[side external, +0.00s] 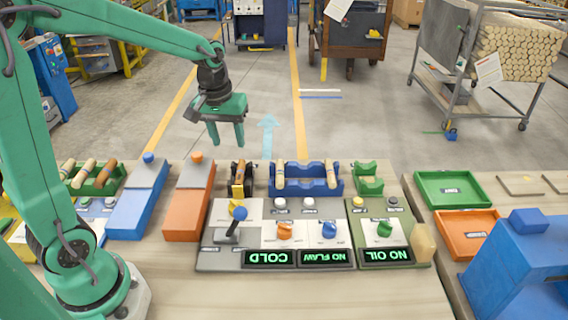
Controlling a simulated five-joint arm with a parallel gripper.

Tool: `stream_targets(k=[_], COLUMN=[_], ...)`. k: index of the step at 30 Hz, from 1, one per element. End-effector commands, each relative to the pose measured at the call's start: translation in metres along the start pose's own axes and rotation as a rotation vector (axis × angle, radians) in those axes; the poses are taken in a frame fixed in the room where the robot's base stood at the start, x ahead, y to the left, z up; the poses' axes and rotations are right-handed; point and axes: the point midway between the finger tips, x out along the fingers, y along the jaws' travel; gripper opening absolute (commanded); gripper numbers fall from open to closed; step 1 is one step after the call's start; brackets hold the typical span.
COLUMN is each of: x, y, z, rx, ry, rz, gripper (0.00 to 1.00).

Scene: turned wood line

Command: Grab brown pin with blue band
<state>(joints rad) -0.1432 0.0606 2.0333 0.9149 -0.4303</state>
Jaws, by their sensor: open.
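My gripper (226,136) points down with its two green fingers apart and nothing between them. It hangs above the back edge of the bench, over the area of a small dark and yellow holder (240,180). A green rack (112,186) at the left holds several pale to brown wooden pins (104,173). A blue cradle (307,184) right of the gripper has light wooden pins (331,175) at its two ends. The pins are too small to tell for sure which is brown with a blue band.
A blue block (140,205) and an orange block (188,210) stand left of the control panel (225,262), whose displays read COLD, NO FLAW and NO OIL. A green tray (452,189) and an orange tray (467,234) lie at the right, near a blue machine (515,270).

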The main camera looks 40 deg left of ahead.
Motion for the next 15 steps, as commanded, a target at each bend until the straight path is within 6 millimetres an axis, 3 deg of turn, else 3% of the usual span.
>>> stream_targets(k=[9,15], x=[0.056,0.074], y=[-0.002,-0.004], z=[-0.035,-0.045], rx=[-0.157,-0.205], ry=[-0.088,-0.112], rz=[-0.051,-0.066], gripper=[0.45,0.45])
